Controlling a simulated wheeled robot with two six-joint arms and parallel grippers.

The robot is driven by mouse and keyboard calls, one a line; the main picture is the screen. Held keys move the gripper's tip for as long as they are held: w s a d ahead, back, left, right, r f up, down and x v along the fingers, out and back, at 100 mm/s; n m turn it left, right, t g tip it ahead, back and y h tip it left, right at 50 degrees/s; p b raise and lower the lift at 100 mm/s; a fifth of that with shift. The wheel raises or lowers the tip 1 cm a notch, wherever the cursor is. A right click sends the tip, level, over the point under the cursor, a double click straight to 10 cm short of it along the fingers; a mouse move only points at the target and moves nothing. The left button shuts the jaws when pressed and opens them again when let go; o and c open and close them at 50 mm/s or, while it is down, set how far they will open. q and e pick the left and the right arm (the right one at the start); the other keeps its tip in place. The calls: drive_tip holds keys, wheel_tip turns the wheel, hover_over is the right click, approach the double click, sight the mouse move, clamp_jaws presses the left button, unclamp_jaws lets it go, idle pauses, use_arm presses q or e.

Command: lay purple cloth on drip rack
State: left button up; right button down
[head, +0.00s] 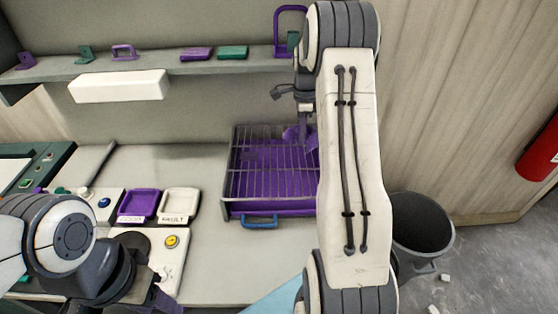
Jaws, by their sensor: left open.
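The drip rack (232,185) is a metal wire grille over a purple tray with a blue handle at its front, on the counter. A crumpled purple piece, seemingly the purple cloth (298,134), is at the rack's back right, partly hidden by my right arm. My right gripper (304,118) is directly above this piece, pointing down; its fingertips are too small and hidden to show whether they hold it. My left gripper (160,302) is open at the bottom left, low over the counter and away from the rack, partly cut off by the frame edge.
Purple (138,204) and white (179,203) labelled trays stand left of the rack. A shelf (170,60) above carries purple and green items. A dark bin (421,225) stands on the floor at right. The counter between rack and trays is clear.

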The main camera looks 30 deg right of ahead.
drive_tip(key=shift+f, duration=0.45)
drive_tip(key=shift+c, duration=1.7)
unclamp_jaws()
wheel_tip(320, 180, up, 11)
drive_tip(key=b, duration=0.2)
drive_tip(key=shift+f, duration=0.2)
